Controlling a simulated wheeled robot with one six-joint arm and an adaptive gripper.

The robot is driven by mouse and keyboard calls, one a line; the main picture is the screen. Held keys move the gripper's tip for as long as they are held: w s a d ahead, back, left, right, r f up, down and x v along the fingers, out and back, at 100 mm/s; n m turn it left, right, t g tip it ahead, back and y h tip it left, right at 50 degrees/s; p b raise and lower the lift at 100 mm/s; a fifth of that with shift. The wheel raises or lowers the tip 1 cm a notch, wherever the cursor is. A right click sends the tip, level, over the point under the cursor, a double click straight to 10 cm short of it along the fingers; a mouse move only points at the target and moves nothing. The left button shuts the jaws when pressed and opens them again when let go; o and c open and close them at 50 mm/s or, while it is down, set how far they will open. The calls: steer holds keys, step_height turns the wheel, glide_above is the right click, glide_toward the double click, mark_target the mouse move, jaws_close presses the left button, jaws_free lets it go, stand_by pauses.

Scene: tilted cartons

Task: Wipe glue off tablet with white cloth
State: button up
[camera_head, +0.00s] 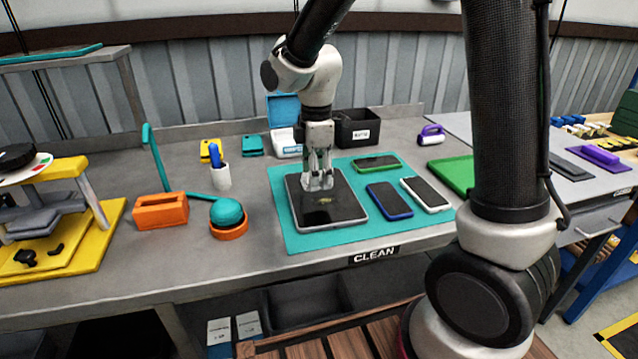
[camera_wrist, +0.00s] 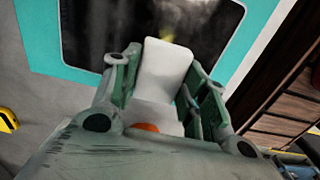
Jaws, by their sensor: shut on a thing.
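The tablet (camera_head: 350,208) lies flat on the teal mat (camera_head: 292,238), with a dark screen and a pale frame. A yellowish glue smear (camera_head: 324,200) shows on its screen; in the wrist view the smear (camera_wrist: 224,30) looks blurred beyond the fingers. My gripper (camera_head: 318,181) points down over the far part of the tablet. In the wrist view its fingers (camera_wrist: 160,85) are shut on the white cloth (camera_wrist: 167,65), which looks like a pale block between them. A small orange patch shows near the cloth's base. I cannot tell whether the cloth touches the screen.
Blue (camera_head: 389,200), white (camera_head: 426,194) and green (camera_head: 377,163) phones lie right of the tablet. An orange holder (camera_head: 161,211), a teal ball on an orange ring (camera_head: 228,216) and a white cup (camera_head: 221,177) stand left. A black bin (camera_head: 357,128) stands behind.

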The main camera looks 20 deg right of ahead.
steer(key=shift+r, duration=1.55)
